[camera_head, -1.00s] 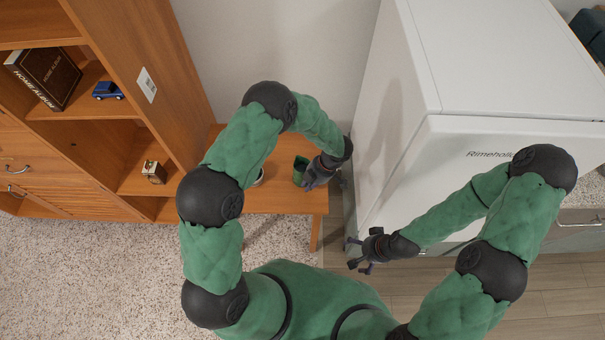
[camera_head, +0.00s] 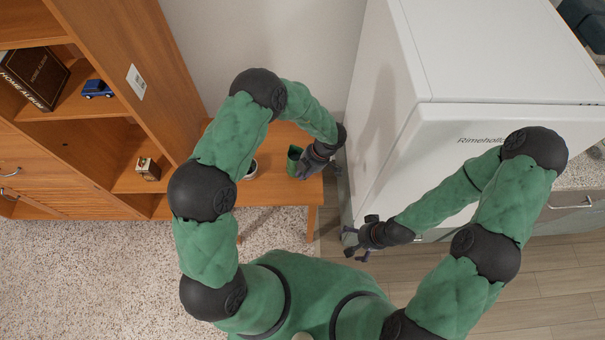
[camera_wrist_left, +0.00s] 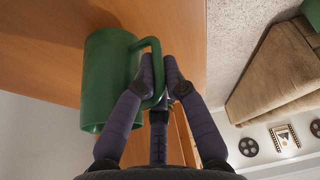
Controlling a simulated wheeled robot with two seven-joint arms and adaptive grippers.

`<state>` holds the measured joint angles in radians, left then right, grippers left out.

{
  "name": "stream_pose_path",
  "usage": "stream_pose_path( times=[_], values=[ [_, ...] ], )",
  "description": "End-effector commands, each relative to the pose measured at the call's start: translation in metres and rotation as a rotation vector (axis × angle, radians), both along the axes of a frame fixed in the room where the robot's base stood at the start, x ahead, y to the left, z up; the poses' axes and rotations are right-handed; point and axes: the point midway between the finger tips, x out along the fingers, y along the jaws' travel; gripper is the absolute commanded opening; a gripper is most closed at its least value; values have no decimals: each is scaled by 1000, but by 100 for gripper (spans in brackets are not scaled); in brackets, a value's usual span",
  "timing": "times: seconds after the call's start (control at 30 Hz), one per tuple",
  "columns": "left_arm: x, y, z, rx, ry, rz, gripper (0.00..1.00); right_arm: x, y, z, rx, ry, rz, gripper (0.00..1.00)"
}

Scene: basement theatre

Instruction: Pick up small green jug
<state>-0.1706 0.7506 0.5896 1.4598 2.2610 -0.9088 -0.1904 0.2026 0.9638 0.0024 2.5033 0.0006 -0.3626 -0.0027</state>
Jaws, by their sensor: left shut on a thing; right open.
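My left gripper (camera_head: 307,167) is at the jug's right side. Its dark fingers (camera_wrist_left: 160,78) are shut on the handle. I cannot tell whether the jug's base touches the table. My right gripper (camera_head: 360,240) is open and empty, low in front of the white fridge and apart from the jug.
The wooden table (camera_head: 285,193) ends just right of the jug. The white fridge (camera_head: 385,130) stands close on the right, near my left wrist. A wooden shelf unit (camera_head: 125,95) stands on the left.

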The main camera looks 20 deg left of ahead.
Motion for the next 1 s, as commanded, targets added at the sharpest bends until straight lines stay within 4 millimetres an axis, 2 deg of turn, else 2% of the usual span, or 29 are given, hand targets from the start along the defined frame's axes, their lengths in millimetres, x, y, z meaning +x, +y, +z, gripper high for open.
stream_pose_path(
  times=[0.1,0.7,1.0],
  values=[
    [1,0,15,0,-4,1,0,0,0,5,0,0,0,100],
    [-44,2,69,-1,-6,1,0,0,0,22,0,0,0,100],
    [-75,3,84,0,-4,1,0,0,0,28,0,0,0,100]
  ],
)
